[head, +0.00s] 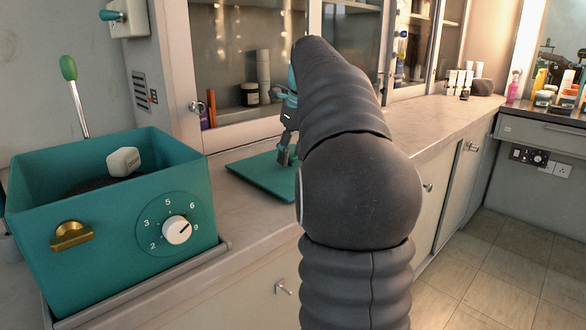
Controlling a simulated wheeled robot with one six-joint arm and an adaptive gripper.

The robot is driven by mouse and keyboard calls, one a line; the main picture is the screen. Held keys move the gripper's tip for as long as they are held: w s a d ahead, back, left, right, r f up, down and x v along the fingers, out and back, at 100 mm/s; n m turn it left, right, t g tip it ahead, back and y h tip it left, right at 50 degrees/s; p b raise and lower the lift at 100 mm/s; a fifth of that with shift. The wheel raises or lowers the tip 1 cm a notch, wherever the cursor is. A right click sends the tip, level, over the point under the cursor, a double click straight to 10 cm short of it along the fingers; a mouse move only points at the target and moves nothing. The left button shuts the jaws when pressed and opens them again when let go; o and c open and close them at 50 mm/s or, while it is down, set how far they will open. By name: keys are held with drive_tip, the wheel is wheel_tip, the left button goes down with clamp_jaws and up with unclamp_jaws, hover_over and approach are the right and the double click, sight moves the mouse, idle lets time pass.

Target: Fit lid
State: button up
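A teal flat square panel (252,179), which looks like the lid, lies flat on the counter right of the box. Its right part is hidden behind my arm. A teal open-topped box (90,265) stands on the counter at the left, with a dial (177,230) and a brass latch (71,236) on its front. A white block (123,161) lies inside it on dark material. My gripper (284,158) points down over the panel, its fingertips at or just above the panel. My arm partly hides it, and I cannot tell whether it grips anything.
A lever with a green knob (69,68) rises behind the box. A tray edge (150,292) runs under the box. Glass cabinets (245,60) stand behind the counter. Bottles and small jars (463,82) stand far right. The counter (440,112) right of my arm is mostly clear.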

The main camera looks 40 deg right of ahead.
sight(292, 156)
clamp_jaws()
wheel_tip(292, 156, up, 4)
drive_tip(key=p, duration=0.3)
drive_tip(key=shift+f, duration=0.25)
drive_tip(key=shift+r, duration=1.25)
drive_tip(key=shift+c, duration=0.5)
unclamp_jaws()
clamp_jaws()
